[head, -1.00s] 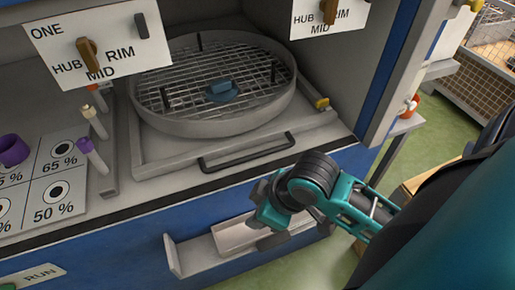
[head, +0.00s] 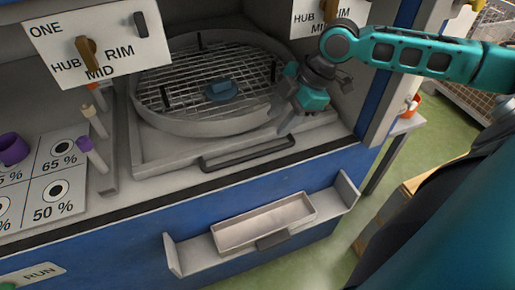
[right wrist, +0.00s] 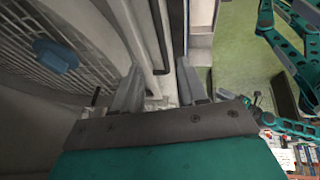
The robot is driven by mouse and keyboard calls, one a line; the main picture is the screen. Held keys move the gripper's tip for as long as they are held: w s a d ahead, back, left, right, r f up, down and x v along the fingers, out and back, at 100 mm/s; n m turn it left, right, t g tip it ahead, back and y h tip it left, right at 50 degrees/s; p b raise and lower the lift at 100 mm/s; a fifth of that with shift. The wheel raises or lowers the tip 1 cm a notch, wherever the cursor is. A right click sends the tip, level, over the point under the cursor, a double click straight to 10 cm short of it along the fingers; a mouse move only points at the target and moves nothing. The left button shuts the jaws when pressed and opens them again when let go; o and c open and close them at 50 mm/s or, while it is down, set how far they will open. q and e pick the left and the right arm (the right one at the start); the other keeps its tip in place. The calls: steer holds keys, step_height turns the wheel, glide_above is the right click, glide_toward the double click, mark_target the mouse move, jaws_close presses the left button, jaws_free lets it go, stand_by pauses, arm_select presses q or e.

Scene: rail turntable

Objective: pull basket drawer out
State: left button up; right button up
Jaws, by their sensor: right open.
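The basket drawer (head: 145,165) is a grey tray in the cabinet, carrying a round wire-mesh basket (head: 180,108) with dark posts and a blue piece (head: 222,90) in it. Its dark bar handle (head: 248,154) runs along the front edge. My right gripper (head: 284,120) is open and empty, above the drawer's right front, beside the basket rim and above and right of the handle. In the right wrist view its two fingers (right wrist: 158,90) are apart, with pale drawer edges below between them. A small teal arm end (right wrist: 258,100) there seems to be my left one; its jaws are too small to read.
Below, an open shelf holds a pale shallow tray (head: 264,222). Labelled knob panels (head: 98,45) hang above the drawer at left and right. Capped tubes (head: 92,155) stand to its left. The blue cabinet side post (head: 385,70) is close to my right forearm.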

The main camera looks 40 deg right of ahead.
mark_target(254, 154)
steer(key=b+x, duration=0.1)
steer(key=x, duration=1.1)
steer(key=shift+a+f, duration=0.1)
jaws_close()
